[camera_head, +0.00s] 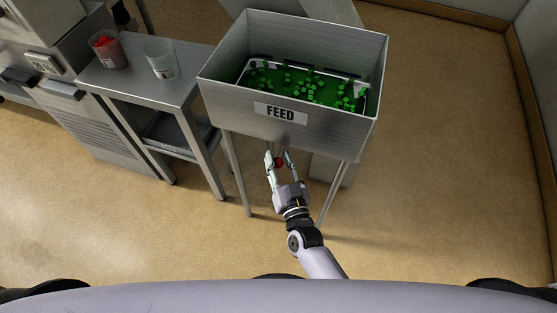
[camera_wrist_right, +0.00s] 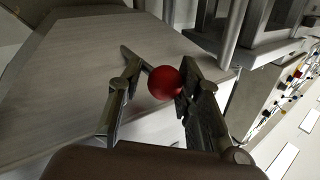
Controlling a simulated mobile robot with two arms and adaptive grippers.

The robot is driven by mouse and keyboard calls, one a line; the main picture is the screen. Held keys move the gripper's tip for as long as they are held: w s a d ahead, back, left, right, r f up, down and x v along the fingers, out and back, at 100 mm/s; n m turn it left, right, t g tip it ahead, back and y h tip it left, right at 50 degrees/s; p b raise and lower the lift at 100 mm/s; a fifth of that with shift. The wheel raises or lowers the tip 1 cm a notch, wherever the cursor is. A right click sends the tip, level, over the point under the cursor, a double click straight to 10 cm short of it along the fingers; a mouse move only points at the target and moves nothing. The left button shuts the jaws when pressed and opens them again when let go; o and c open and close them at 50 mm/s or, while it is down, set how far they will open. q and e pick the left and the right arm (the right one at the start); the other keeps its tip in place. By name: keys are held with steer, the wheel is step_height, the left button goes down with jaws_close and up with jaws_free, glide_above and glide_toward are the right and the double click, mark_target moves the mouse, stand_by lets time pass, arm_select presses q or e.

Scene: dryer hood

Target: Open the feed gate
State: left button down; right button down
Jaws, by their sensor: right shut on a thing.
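The metal feed hopper (camera_head: 237,106) stands on thin legs and carries a FEED label (camera_head: 281,113) on its front. My right gripper (camera_head: 278,157) is under the hopper's front, shut on the red knob, with a finger on either side. In the wrist view one finger lies against the knob. The gate itself is hidden beneath the hopper. My left gripper is not in view.
Green pieces (camera_head: 304,87) lie inside the hopper. A metal side table (camera_head: 125,78) to its left bears a container of red pieces (camera_head: 108,50) and a clear container (camera_head: 161,58). A machine stands at far left. The floor in front and at right is open.

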steer(key=shift+a+r, duration=0.15)
steer(key=shift+a, duration=0.15)
steer(key=s+a+p, duration=0.1)
steer(key=s+a, duration=0.1)
steer(key=s, duration=0.3)
steer(key=shift+s+p, duration=0.35)
steer(key=shift+s, duration=0.05)
steer(key=c, duration=1.3)
jaws_free()
steer(key=shift+d, duration=0.1)
steer(key=v, duration=1.2)
